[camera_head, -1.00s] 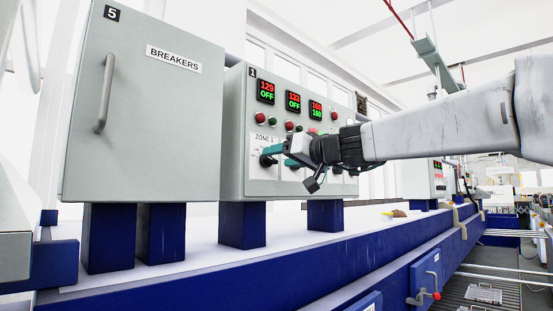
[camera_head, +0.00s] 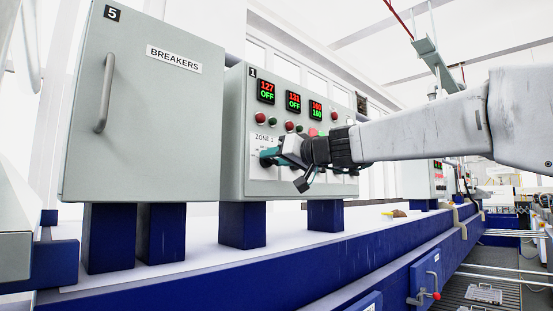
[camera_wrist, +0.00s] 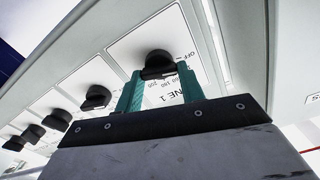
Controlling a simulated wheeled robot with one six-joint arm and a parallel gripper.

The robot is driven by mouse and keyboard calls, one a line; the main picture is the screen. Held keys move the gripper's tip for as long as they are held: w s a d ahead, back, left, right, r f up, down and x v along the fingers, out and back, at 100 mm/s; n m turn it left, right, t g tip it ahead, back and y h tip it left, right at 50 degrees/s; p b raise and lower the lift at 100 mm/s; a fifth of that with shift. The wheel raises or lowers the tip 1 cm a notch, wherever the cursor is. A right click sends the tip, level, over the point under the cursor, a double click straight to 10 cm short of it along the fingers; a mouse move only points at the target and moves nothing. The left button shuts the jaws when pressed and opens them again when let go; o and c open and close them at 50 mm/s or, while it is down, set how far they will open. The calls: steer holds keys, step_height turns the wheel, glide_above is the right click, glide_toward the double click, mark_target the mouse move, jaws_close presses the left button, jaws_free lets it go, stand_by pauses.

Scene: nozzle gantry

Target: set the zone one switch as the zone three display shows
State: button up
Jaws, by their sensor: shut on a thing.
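The zone one switch (camera_wrist: 158,62) is a black rotary knob on a white plate marked ZONE 1, with OFF and small numbers around it. My gripper (camera_wrist: 158,75), with teal fingers, is shut on this knob, one finger on each side. In the head view my gripper (camera_head: 268,157) is at the ZONE 1 plate (camera_head: 263,142) and covers the knob. The zone three display (camera_head: 316,111) shows 160 in red over 160 in green. The zone one display (camera_head: 266,92) shows 127 over OFF. The knob's exact pointer setting cannot be read.
The middle display (camera_head: 293,102) reads 131 over OFF. Several similar black knobs (camera_wrist: 97,97) line up beside the held one. Red and green lamps (camera_head: 260,118) sit above the plates. The breakers cabinet (camera_head: 150,130) stands close at left; a blue rail (camera_head: 330,265) runs below.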

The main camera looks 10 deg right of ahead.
steer(key=m, duration=0.6)
steer(key=shift+w+d+f, duration=0.1)
steer(key=m, duration=0.5)
steer(key=shift+f, duration=0.1)
steer(key=shift+m, duration=0.4)
steer(key=o, duration=1)
steer(key=shift+v, duration=3.9)
